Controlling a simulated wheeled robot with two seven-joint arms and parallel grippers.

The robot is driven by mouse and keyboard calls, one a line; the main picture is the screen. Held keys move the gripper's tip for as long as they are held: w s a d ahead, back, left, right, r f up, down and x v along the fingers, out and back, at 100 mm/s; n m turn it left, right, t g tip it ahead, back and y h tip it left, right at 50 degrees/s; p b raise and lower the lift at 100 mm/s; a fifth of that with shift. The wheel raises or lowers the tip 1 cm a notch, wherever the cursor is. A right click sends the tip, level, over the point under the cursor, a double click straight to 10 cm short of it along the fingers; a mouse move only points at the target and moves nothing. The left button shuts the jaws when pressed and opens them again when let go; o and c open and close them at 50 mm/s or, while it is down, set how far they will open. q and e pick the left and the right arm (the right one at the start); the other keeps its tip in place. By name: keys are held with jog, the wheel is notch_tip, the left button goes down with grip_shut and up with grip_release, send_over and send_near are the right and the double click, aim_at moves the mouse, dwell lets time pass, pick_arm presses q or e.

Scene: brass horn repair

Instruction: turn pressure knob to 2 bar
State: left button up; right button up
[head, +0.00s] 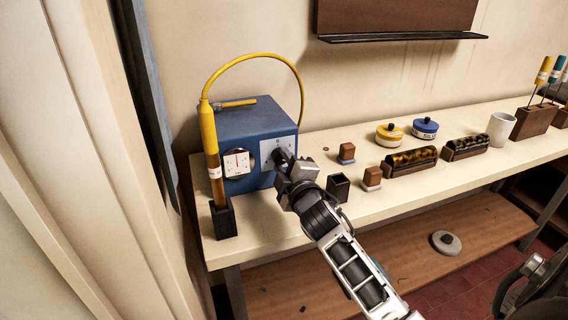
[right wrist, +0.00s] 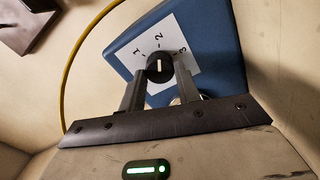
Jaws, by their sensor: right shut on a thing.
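The blue pressure unit (head: 245,130) stands at the left end of the bench. Its black knob (right wrist: 159,68) sits on a white plate (right wrist: 172,50) marked 1, 2 and 3. My right gripper (head: 284,164) is at the unit's front and is shut on the knob; its two fingers also show in the right wrist view (right wrist: 158,78), one on each side of it. The knob's white line is roughly upright in that view, about in line with the 2. A white square gauge (head: 237,164) is left of the knob; its reading is too small to tell. My left gripper is out of view.
A yellow-handled tool (head: 208,130) with a yellow hose stands in a black holder (head: 223,219) left of the unit. A black open box (head: 339,187) and small brown blocks (head: 372,178) are close right of my gripper. Tins (head: 390,135) and a mug (head: 500,129) stand farther right.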

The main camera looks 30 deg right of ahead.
jog(key=o, duration=1)
jog(key=shift+c, duration=0.2)
jog(key=b+v, duration=0.2)
jog(key=v, duration=1.4)
jog(key=shift+d, duration=0.15)
jog(key=shift+f, duration=0.1)
